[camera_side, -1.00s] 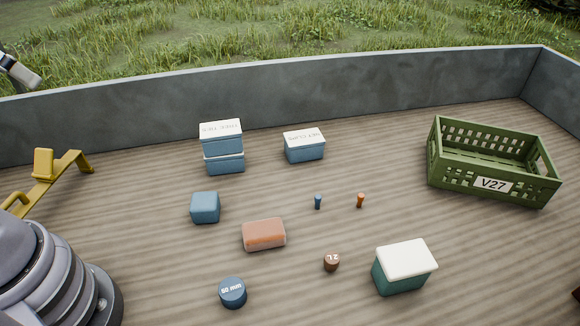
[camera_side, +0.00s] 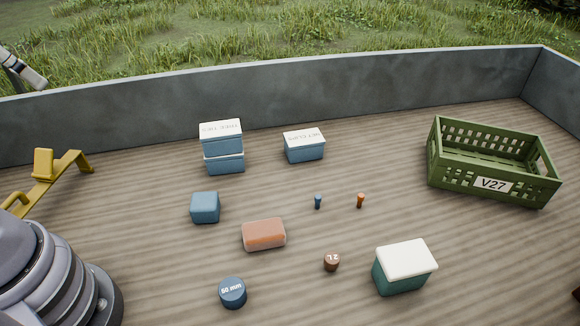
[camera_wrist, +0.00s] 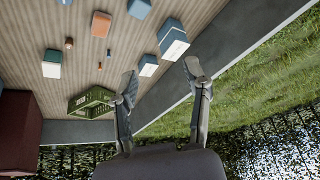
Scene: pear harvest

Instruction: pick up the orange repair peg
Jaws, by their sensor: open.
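The orange repair peg (camera_side: 360,201) stands on the wooden deck in the side view, right of a similar blue peg (camera_side: 318,202). In the wrist view the orange peg (camera_wrist: 100,66) is a tiny mark between the blue peg (camera_wrist: 108,53) and the green crate. My gripper (camera_wrist: 161,76) has its two fingers spread with nothing between them. It is high and well away from the peg, with the deck's edge wall behind it in the wrist view. My gripper's fingers cannot be made out in the side view.
A white-lidded teal box (camera_side: 403,268), brown weight (camera_side: 331,263), orange block (camera_side: 264,235), blue cube (camera_side: 205,208), blue disc (camera_side: 232,293) and lidded blue boxes (camera_side: 304,146) surround the pegs. A grey wall (camera_side: 300,92) edges the deck.

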